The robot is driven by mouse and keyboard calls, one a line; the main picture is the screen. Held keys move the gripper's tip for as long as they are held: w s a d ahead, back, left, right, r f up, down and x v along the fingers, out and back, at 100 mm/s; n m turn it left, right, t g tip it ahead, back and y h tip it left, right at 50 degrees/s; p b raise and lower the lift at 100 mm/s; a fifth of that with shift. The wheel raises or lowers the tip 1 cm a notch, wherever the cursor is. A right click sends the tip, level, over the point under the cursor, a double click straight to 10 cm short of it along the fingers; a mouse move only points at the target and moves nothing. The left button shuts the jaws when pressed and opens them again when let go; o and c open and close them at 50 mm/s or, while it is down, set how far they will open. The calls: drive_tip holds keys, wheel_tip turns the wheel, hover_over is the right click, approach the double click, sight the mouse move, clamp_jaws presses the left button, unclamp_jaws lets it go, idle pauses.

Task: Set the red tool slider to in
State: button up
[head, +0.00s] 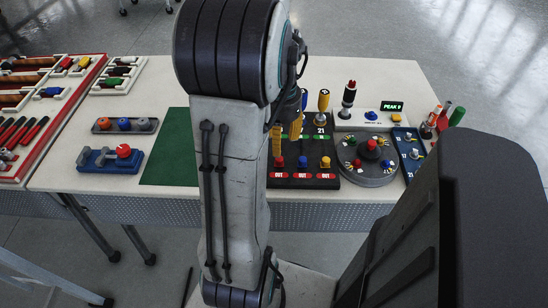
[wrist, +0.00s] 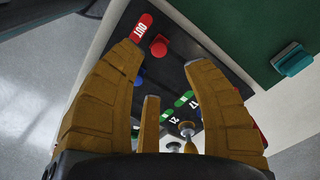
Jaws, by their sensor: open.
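The red slider (head: 278,162) is a red knob at the near left of a black tool board (head: 300,184). A red OUT label (head: 278,175) lies in front of it. In the wrist view the red slider (wrist: 159,45) shows between my spread fingertips, beside its OUT label (wrist: 139,30). My gripper (wrist: 163,58) is open and empty, with amber segmented fingers over the board. In the head view my arm hides part of the board and most of the gripper. I cannot tell whether a finger touches the slider.
A blue slider (head: 302,161) and a yellow slider (head: 325,162) stand to the right, both labelled OUT. Behind them is a yellow-handled tool (head: 323,101). A round grey dial (head: 365,176) is further right.

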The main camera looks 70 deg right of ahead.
sight(279, 158)
drive_tip(key=shift+f+m, duration=0.1)
drive_tip(key=shift+m, duration=0.4)
drive_tip(key=shift+f, duration=0.2)
drive_tip(key=shift+f+b, duration=0.75)
drive_tip(key=shift+f, duration=2.65)
clamp_jaws()
